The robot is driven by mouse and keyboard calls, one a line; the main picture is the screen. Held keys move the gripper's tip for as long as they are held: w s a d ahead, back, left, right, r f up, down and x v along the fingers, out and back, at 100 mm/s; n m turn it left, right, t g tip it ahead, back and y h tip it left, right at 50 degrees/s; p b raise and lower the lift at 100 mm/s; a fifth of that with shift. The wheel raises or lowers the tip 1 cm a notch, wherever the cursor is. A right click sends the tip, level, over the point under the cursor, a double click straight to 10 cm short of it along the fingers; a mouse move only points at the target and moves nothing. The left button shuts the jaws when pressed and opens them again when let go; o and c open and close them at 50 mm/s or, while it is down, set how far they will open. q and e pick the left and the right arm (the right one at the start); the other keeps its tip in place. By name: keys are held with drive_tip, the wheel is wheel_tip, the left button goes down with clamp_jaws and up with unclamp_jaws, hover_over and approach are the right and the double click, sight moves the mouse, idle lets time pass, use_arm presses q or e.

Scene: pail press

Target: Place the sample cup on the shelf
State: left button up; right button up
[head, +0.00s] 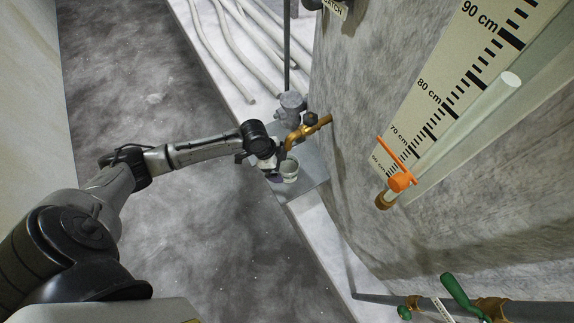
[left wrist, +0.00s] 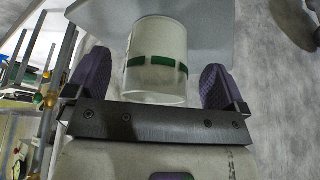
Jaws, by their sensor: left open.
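The sample cup (head: 289,171) is small and whitish. It appears to stand upright on the grey shelf (head: 313,170), below a brass tap, in the head view. In the left wrist view the cup (left wrist: 157,82) is translucent with a dark green band, and the pale shelf (left wrist: 212,28) lies behind it. My left gripper (head: 272,167) is at the cup's left side in the head view. In the left wrist view its purple fingers (left wrist: 155,80) are open on either side of the cup, with gaps between. My right gripper is not in view.
The brass tap (head: 308,131) juts from the big grey tank wall (head: 350,90) just above the cup. A grey fitting (head: 291,104) stands behind it. A sight tube with a scale (head: 425,120) is on the wall at right. Pale pipes (head: 235,50) run behind.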

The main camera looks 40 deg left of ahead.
use_arm(q)
drive_tip(key=s+a, duration=0.6)
drive_tip(key=a, duration=0.2)
drive_tip(key=s+d+f+n, duration=0.1)
drive_tip(key=s+d, duration=0.3)
drive_tip(key=d, duration=0.4)
drive_tip(key=s+d+f+n, duration=0.1)
drive_tip(key=s+d, duration=0.4)
drive_tip(key=d, duration=0.3)
drive_tip(key=s+d+r+n+y, duration=0.1)
drive_tip(key=s+r+n+y, duration=0.2)
drive_tip(key=s+r+n, duration=0.3)
drive_tip(key=shift+s+n+t+y+b, duration=0.3)
drive_tip(key=shift+s+n+t, duration=0.1)
drive_tip(key=shift+s, duration=0.35)
